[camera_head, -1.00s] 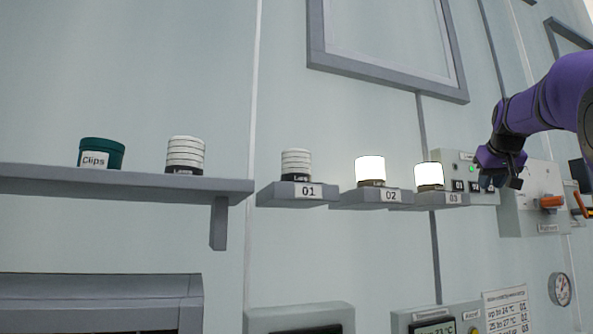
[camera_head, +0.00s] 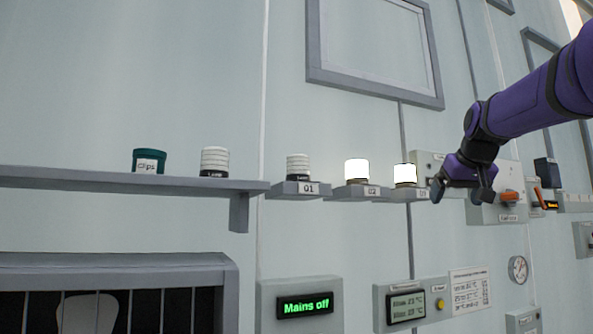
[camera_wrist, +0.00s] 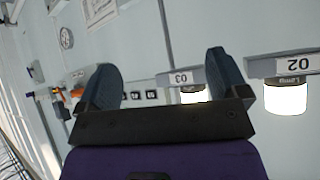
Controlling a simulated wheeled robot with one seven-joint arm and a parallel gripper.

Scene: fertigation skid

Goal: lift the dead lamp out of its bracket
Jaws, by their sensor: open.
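The unlit, white-ribbed lamp (camera_head: 298,167) stands upright in bracket 01 (camera_head: 294,190) on the wall. Lamp 02 (camera_head: 357,169) and lamp 03 (camera_head: 405,173) glow white in the brackets to its right. My gripper (camera_head: 462,193) is open and empty, just right of lamp 03 in the head view and well apart from the unlit lamp. In the wrist view my open fingers (camera_wrist: 165,80) show with lamp 03 (camera_wrist: 194,95) partly hidden behind them and lamp 02 (camera_wrist: 286,97) to the right. The unlit lamp is not in the wrist view.
A shelf (camera_head: 120,181) at left carries a green Clips tub (camera_head: 148,161) and another ribbed lamp (camera_head: 214,162). A panel with an orange handle (camera_head: 510,197) is behind and right of my gripper.

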